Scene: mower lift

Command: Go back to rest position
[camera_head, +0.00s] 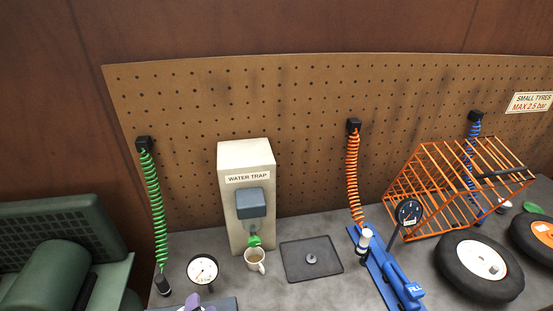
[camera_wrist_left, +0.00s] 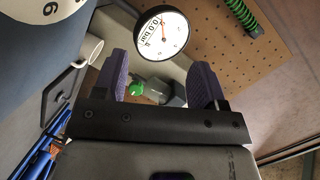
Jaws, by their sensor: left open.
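My left gripper (camera_head: 198,304) shows only as a bit of purple fingertip at the bottom edge of the head view, just below the white-faced pressure gauge. In the left wrist view the left gripper (camera_wrist_left: 162,82) has its two purple fingers spread apart. Nothing is held between them; the gauge (camera_wrist_left: 162,36) and a green knob (camera_wrist_left: 135,88) show beyond. My right gripper is in neither view.
A bench (camera_head: 310,225) runs below a pegboard (camera_head: 300,110). It bears the water trap box (camera_head: 233,222), a mug (camera_head: 255,262), a black tray (camera_head: 300,270), a blue inflator tool (camera_head: 385,270), an orange cage (camera_head: 440,190) and tyres (camera_head: 455,265). A green coiled hose (camera_head: 156,205) hangs left.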

